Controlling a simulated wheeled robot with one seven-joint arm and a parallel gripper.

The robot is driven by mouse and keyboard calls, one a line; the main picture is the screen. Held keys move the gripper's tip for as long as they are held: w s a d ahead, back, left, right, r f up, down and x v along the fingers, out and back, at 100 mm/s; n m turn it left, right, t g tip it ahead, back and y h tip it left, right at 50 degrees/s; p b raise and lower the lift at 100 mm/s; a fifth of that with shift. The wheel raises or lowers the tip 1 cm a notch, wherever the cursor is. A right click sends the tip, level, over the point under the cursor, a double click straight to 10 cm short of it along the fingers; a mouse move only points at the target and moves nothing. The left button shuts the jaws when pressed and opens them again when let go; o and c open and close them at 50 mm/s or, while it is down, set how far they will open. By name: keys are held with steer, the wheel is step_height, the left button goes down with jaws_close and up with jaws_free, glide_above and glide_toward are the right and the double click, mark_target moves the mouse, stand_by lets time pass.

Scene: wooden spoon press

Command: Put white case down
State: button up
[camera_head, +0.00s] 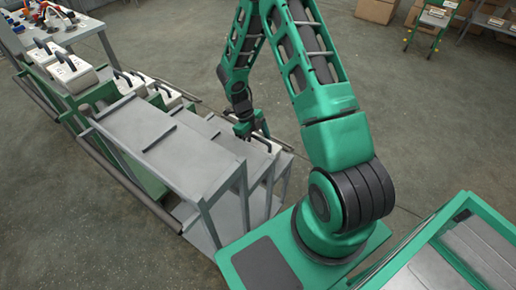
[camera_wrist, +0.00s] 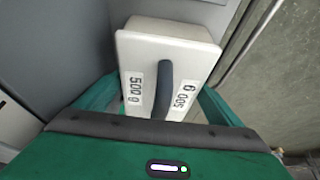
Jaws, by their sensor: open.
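A white case (camera_wrist: 195,60) with a dark handle and two labels, one reading 500 g, is directly in front of my gripper in the wrist view. Part of a white case (camera_head: 268,147) also shows just below my gripper (camera_head: 247,128) in the head view, beside the grey metal bench. My gripper is open. In the wrist view its green fingers (camera_wrist: 160,100) lie to the left and right of the case, with the handle between them. The lower part of the case is hidden, and I cannot tell whether the fingers touch it.
Grey metal benches (camera_head: 165,140) stand left of my gripper. Several other white cases (camera_head: 72,72) with dark handles stand farther back on the left. A green-framed cart (camera_head: 440,250) is at the lower right. The floor (camera_head: 370,110) to the right is open.

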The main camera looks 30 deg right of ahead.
steer(key=v, duration=1.1)
steer(key=shift+w+r, duration=0.15)
steer(key=shift+r, duration=0.25)
steer(key=shift+d+r, duration=0.15)
steer(key=shift+r, duration=0.25)
steer(key=s+d+r+n+t, duration=0.1)
steer(key=s+d+r+n, duration=0.2)
steer(key=s+r+n, duration=0.45)
steer(key=s+d+r+n+t, duration=0.1)
steer(key=s+d+r+n, duration=0.3)
steer(key=r, duration=0.7)
steer(key=s+a+r+n+t+y, duration=0.1)
steer(key=s+r+n, duration=0.2)
steer(key=s+n, duration=0.4)
steer(key=s+a+r+n+t+y, duration=0.1)
steer(key=s+r+n, duration=0.2)
steer(key=s+n, duration=0.3)
steer(key=s, duration=0.5)
steer(key=shift+s+n, duration=0.3)
steer(key=shift+n, duration=0.05)
